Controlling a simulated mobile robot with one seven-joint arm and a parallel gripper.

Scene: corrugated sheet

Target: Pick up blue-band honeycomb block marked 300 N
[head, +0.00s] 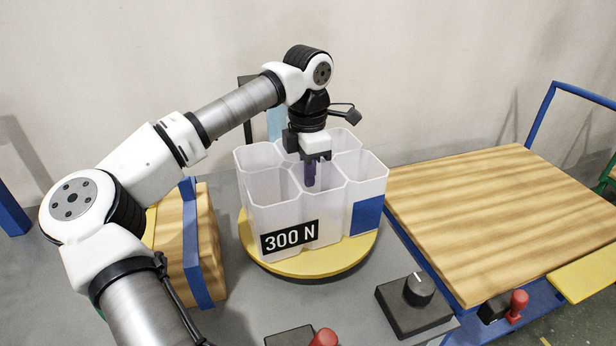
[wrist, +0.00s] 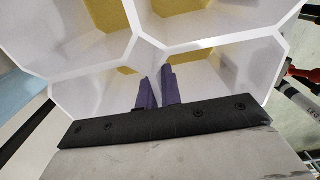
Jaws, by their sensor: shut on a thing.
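The honeycomb block (head: 345,195) is a cluster of open translucent white cells. It has a black "300 N" label on its front and a blue band patch on its right side. It stands upright on a round yellow disc (head: 300,274), with no clear gap under it. My gripper (head: 310,178) points down into the top of the block, its dark purple fingers shut on a thin cell wall. In the wrist view the fingers (wrist: 161,78) reach down among the cells of the block (wrist: 210,45). The gripped part of the wall is mostly hidden.
A wood-topped blue cart (head: 500,220) stands to the right. A wooden piece with a blue strap (head: 200,245) is left of the disc, close to my arm. A black knob box (head: 414,305) and a red-knobbed control (head: 322,338) are in front. The wall is behind.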

